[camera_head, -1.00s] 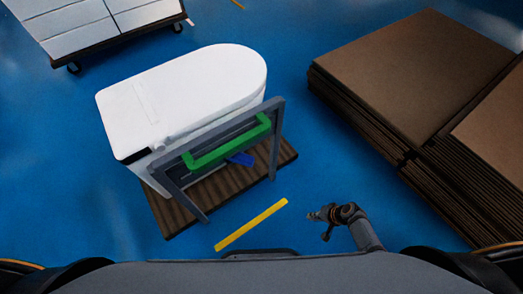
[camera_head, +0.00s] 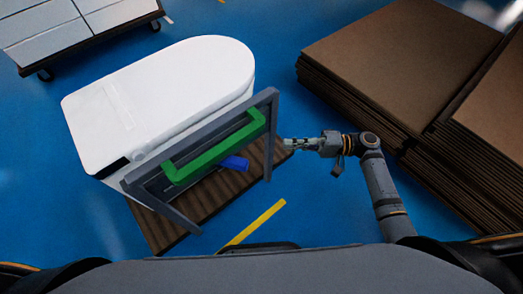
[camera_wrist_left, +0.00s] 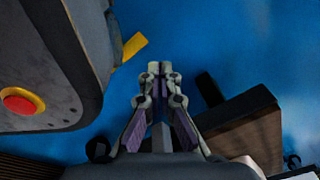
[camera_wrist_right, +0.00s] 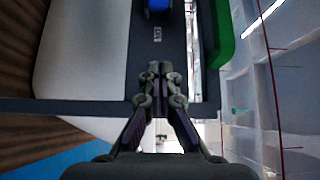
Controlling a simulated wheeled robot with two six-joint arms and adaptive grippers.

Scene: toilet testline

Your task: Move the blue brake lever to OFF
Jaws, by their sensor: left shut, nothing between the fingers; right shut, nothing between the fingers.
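The blue brake lever (camera_head: 234,163) sits on the grey frame (camera_head: 168,208) in front of the white toilet (camera_head: 160,100), just below the green handle bar (camera_head: 215,152). In the right wrist view the lever (camera_wrist_right: 158,8) shows at the top edge, with a small label below it on the dark panel (camera_wrist_right: 152,60). My right gripper (camera_head: 287,144) is shut and empty, right of the frame's right post and apart from the lever. It also shows in the right wrist view (camera_wrist_right: 153,72). My left gripper (camera_wrist_left: 153,72) is shut and empty, seen only in the left wrist view.
The toilet and frame stand on a brown wooden pallet (camera_head: 180,225). Stacked brown boards (camera_head: 400,60) lie to the right, close to my right arm. A wheeled cart with white boxes (camera_head: 60,35) stands at upper left. A yellow floor strip (camera_head: 258,222) lies in front on clear blue floor.

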